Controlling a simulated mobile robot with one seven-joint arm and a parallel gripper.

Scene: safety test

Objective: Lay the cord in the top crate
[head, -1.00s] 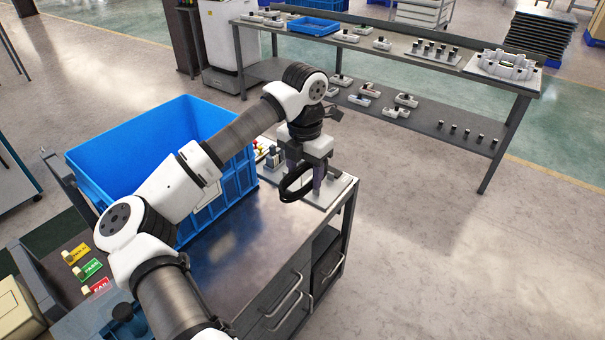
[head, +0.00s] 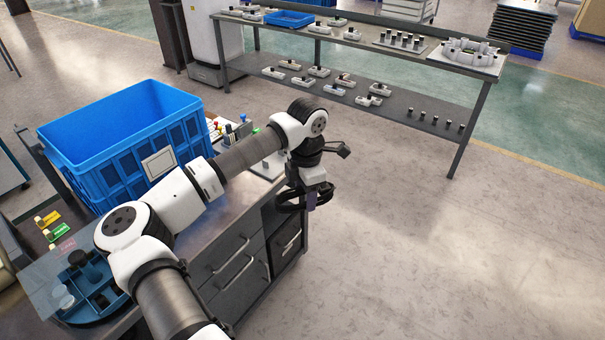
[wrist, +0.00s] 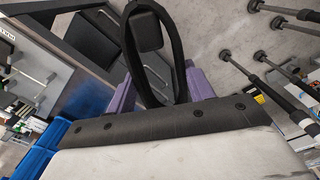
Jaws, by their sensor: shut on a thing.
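The cord (head: 287,204) is a black loop hanging at my gripper (head: 312,203). In the wrist view the cord (wrist: 179,62) rises as a long loop between the purple fingers of my gripper (wrist: 160,90), which is shut on it. A blue crate (head: 160,128) with a pale label stands on the workbench, left of my gripper. The part of its inside that shows looks empty; its floor is partly hidden. I cannot make out a second crate under it. My gripper is outside the crate, near the workbench's right edge, with floor beyond it.
My arm passes in front of the crate's near right side. Small parts and a pale board (head: 262,160) lie right of the crate. A round blue tray (head: 95,290) and coloured tags (head: 58,232) are at the lower left. A long bench (head: 340,85) stands behind open floor.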

